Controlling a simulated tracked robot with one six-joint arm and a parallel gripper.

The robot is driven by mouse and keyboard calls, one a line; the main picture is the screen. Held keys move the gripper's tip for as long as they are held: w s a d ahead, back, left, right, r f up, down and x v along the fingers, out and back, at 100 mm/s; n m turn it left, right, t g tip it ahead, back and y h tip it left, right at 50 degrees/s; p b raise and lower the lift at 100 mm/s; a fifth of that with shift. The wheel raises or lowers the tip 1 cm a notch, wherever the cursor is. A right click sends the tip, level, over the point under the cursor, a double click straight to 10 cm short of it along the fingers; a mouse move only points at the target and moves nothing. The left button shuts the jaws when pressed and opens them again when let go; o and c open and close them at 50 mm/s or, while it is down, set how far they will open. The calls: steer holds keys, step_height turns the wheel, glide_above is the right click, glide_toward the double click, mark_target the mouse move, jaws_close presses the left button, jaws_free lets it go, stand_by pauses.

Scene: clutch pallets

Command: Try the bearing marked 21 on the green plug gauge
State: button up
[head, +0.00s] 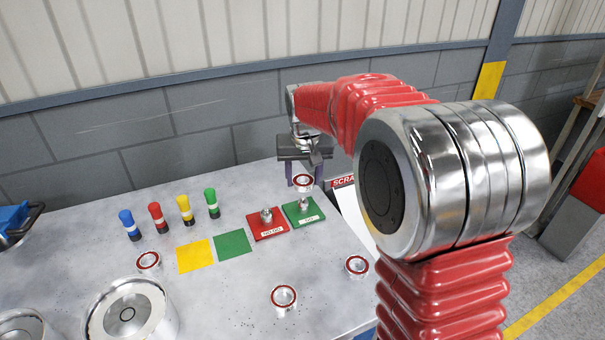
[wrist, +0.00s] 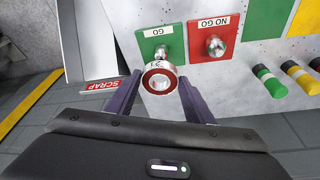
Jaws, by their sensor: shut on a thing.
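My gripper (head: 303,178) is shut on a silver bearing with a red ring (head: 303,183). In the wrist view the same bearing (wrist: 160,79) sits between the purple fingers (wrist: 160,88), with a small mark on its rim that looks like 21, seen upside down. The green plug gauge, labelled GO, has a green base (head: 315,214) and a metal plug. In the head view the bearing appears just above the plug. In the wrist view the plug shows just beyond the bearing on the green base (wrist: 147,38), partly covered by it.
The red NO GO gauge (head: 267,224) stands left of the green one. A SCRAP-labelled place (head: 343,182) lies to the right. Yellow (head: 194,257) and green (head: 233,245) squares, several coloured cylinders (head: 184,210) and other bearings (head: 283,297) are on the table.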

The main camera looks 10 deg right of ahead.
mark_target(304, 201)
steer(key=shift+f, duration=2.1)
steer(key=shift+r, duration=0.1)
steer(key=shift+f, duration=0.45)
stand_by(0.6)
steer(key=o, duration=1.9)
steer(key=shift+c, duration=0.2)
step_height(304, 201, up, 9)
stand_by(1.2)
